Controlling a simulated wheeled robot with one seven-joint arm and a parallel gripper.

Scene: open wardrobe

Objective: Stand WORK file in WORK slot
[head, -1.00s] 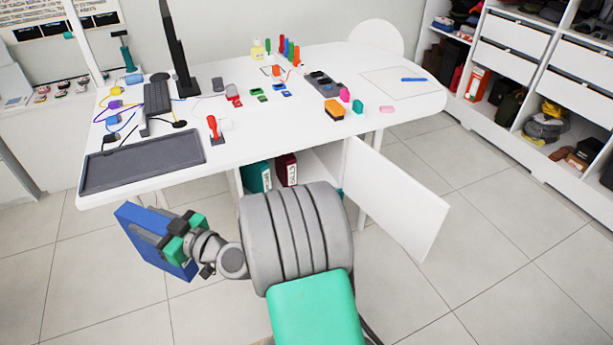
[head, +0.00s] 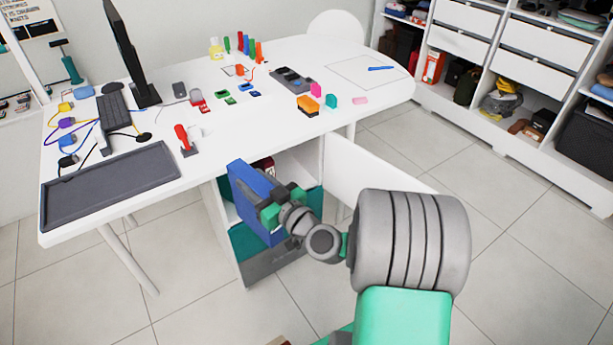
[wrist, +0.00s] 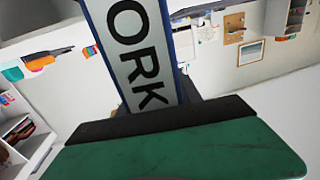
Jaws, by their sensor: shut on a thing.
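The WORK file is a blue binder (head: 252,200) held upright and slightly tilted in front of the open cabinet under the desk. In the wrist view its white spine label (wrist: 135,45) shows the letters "ORK", with the rest cut off at the top. My gripper (head: 284,207) is shut on the binder. The cabinet (head: 232,235) is partly hidden behind the binder and my arm. A dark red file (head: 264,164) shows just above the binder inside the cabinet. The WORK slot itself cannot be made out.
The open white cabinet door (head: 368,170) stands to the right of the binder. The white desk top (head: 240,130) is above, with a dark tray (head: 110,190) at its left front. Tiled floor (head: 180,310) is clear at the left.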

